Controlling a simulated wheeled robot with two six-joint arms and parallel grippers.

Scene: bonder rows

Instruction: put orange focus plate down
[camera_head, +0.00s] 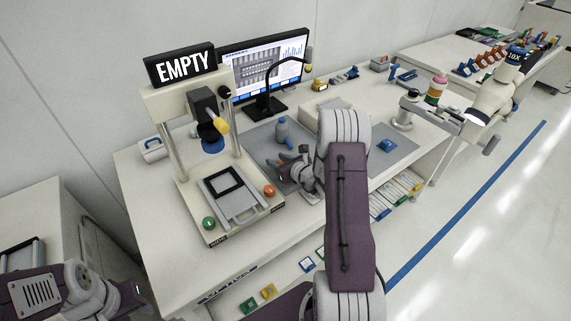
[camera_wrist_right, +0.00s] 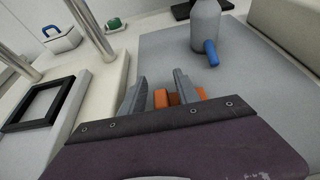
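In the head view the right gripper (camera_head: 289,167) is low over the mat, beside the bonder's right edge, and only a little orange-red shows there. My left arm is at the lower left; its gripper (camera_head: 135,290) is small and unclear.
The bonder (camera_head: 193,222) with the EMPTY sign stands to the left, a black frame (camera_head: 222,186) on its stage. A monitor (camera_head: 262,65) stands at the back.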

